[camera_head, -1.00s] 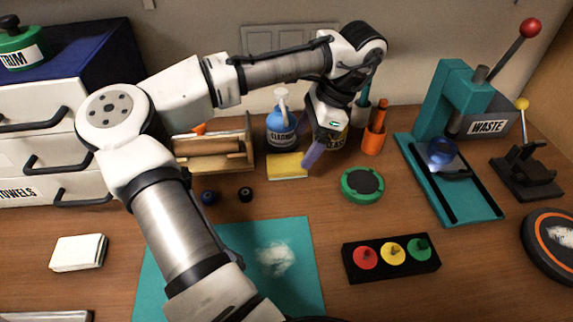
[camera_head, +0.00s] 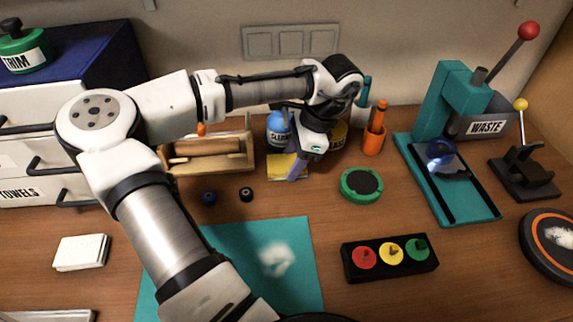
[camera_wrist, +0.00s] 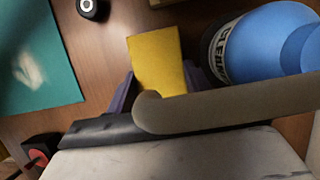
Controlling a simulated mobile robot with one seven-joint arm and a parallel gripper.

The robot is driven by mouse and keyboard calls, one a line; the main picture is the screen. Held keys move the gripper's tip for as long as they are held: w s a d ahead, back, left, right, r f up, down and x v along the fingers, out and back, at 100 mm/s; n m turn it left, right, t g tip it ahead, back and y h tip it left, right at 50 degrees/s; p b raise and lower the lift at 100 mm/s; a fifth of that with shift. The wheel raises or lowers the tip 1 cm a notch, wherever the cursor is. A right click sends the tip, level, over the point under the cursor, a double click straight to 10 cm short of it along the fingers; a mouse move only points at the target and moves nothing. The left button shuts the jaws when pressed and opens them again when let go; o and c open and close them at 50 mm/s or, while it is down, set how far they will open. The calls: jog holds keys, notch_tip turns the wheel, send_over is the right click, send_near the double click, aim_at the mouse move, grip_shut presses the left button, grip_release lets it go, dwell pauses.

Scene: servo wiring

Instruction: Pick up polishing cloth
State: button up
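The polishing cloth, which I take to be the flat yellow piece (camera_head: 279,168), lies on the table in front of the blue cleaner bottle (camera_head: 277,131). My gripper (camera_head: 295,172), with purple fingers, is over its right part and hides some of it in the head view. In the wrist view, the yellow cloth (camera_wrist: 157,62) lies between the two spread fingers of my gripper (camera_wrist: 160,92). The fingers are apart and I see no grip on the cloth. Whether they touch it I cannot tell.
The cleaner bottle (camera_wrist: 262,45) stands close beside one finger, and a beige bar crosses near the wrist camera. A wooden roller stand (camera_head: 210,150) is left of the cloth. A green round pad (camera_head: 361,185) is to the right. A teal mat (camera_head: 300,290) lies in front.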

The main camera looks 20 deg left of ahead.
jog(key=c, duration=0.5)
jog(key=shift+r, duration=0.1)
jog(key=shift+s+r, duration=0.1)
jog(key=r, duration=0.4)
jog(key=s+r+b, duration=0.1)
jog(key=r, duration=0.1)
jog(key=shift+d+r, duration=0.2)
jog(key=shift+r, duration=0.1)
jog(key=s+d, duration=0.2)
jog(key=s, duration=0.3)
jog(key=s+d+b, duration=0.1)
jog(key=s+d, duration=0.2)
jog(key=s, duration=0.3)
jog(key=s+d, duration=0.2)
jog(key=s, duration=0.4)
jog(key=shift+s+d+b, duration=0.15)
jog(key=shift+b, duration=0.25)
jog(key=o, duration=0.5)
jog(key=c, duration=0.3)
jog(key=shift+c, duration=0.2)
